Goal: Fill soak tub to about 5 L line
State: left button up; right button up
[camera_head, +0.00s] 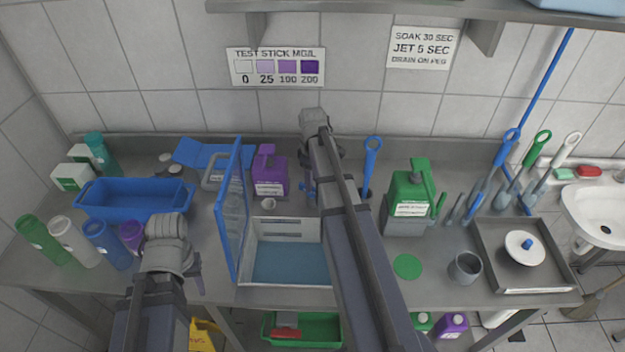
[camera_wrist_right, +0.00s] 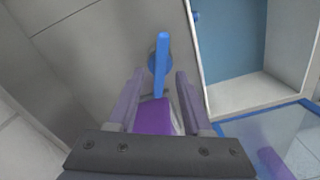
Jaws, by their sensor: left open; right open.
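A white open tub (camera_head: 290,262) with a blue floor or shallow blue fill stands mid-bench; I cannot tell the level or see a 5 L line. Its blue-framed lid (camera_head: 232,215) stands up on its left side. A blue lever (camera_wrist_right: 161,65) on a round blue base rises from the steel bench beside the tub, seen between my open right fingers; I cannot tell if they touch it. My right gripper (camera_head: 314,122) is over the bench's back, its arm hiding the tub's right side. My left gripper (camera_head: 167,232) is open and empty, in front of the blue basin (camera_head: 135,198).
A purple jug (camera_head: 268,175) stands behind the tub, and its purple top shows below my right fingers (camera_wrist_right: 153,117). A green jug (camera_head: 408,200), grey cup (camera_head: 465,267) and tray (camera_head: 520,285) are to the right. Several bottles stand at the left.

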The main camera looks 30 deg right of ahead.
notch_tip(320, 180, up, 6)
jog(key=p, duration=0.4)
jog(key=shift+f+p, duration=0.2)
jog(key=shift+p, duration=0.1)
jog(key=shift+f, duration=0.1)
dwell(6.9)
